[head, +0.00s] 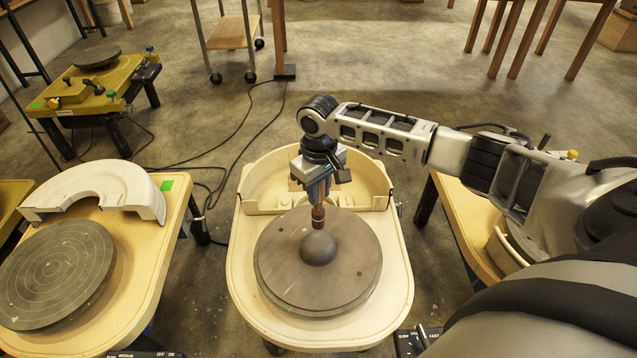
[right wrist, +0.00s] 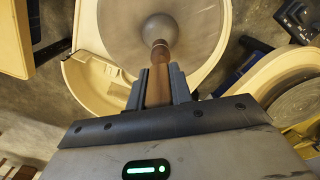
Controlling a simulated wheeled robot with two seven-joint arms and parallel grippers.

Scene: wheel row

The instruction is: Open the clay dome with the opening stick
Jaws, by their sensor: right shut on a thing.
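The clay dome (head: 318,249) is a smooth grey-brown mound at the middle of the round wheel head (head: 285,285). It also shows in the right wrist view (right wrist: 161,24). My right gripper (head: 318,192) is above the far side of the dome and points down. It is shut on the opening stick (head: 318,215), a brown wooden stick with a rounded end. The stick's lower end is at the top of the dome; I cannot tell whether it touches or has sunk in. In the right wrist view the stick (right wrist: 159,80) is between the fingers. My left gripper is not in view.
The wheel stands in a cream splash pan (head: 240,272) with a raised back wall. Another wheel (head: 55,275) with a loose half-ring pan (head: 95,190) stands at left. A further wheel table (head: 455,215) is at right, under my right arm. Cables lie on the floor.

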